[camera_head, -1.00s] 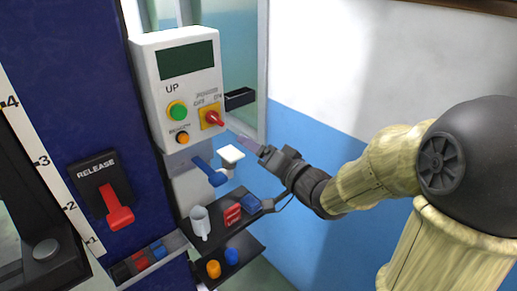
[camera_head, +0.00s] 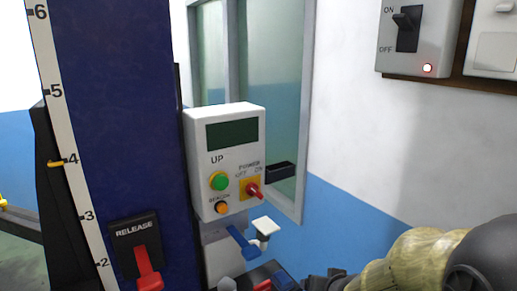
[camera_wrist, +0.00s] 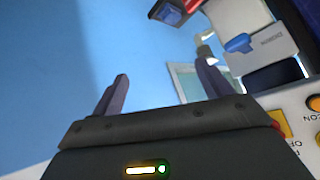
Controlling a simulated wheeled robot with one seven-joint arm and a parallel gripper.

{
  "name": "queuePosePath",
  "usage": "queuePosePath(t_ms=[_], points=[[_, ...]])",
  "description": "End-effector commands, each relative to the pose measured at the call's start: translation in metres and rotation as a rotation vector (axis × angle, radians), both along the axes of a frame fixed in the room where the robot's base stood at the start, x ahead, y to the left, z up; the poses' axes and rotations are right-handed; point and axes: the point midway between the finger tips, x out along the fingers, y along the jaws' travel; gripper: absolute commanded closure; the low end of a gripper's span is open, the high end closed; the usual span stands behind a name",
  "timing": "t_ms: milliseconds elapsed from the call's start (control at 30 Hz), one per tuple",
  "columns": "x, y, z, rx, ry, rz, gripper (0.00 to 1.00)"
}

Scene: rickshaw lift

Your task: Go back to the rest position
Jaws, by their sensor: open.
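My gripper (camera_wrist: 162,88) shows in the wrist view with its two dark fingers spread apart and nothing between them. In the head view only a dark part of the gripper end (camera_head: 328,282) shows at the bottom edge; its fingertips cannot be made out there. It is below and to the right of the white control box (camera_head: 230,115), apart from it. The box has a dark screen, a green UP button (camera_head: 219,181), an orange beacon button (camera_head: 222,208) and a red power switch (camera_head: 254,191).
A blue column (camera_head: 110,100) with a number scale and a red release lever (camera_head: 148,268) stands left. A blue handle (camera_head: 242,242) and small shelf items are below the box. A wall switch (camera_head: 407,28) with a red light is upper right. The wall between is bare.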

Motion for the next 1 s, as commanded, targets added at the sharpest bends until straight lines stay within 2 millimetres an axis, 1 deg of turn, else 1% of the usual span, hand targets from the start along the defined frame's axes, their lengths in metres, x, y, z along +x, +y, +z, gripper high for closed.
queuePosePath(t_ms=[100, 167, 200, 300, 400, 500, 1000], points=[[-0.031, -0.002, -0.02, -0.085, 0.171, 0.029, 0.22], [-0.049, -0.003, -0.029, -0.112, 0.262, 0.05, 0.22], [-0.061, -0.002, -0.034, -0.126, 0.32, 0.068, 0.22], [-0.088, 0.001, -0.042, -0.14, 0.442, 0.115, 0.22], [-0.104, 0.004, -0.045, -0.14, 0.512, 0.149, 0.22], [-0.109, 0.005, -0.046, -0.139, 0.536, 0.161, 0.22], [-0.108, 0.005, -0.046, -0.139, 0.534, 0.159, 0.22]])
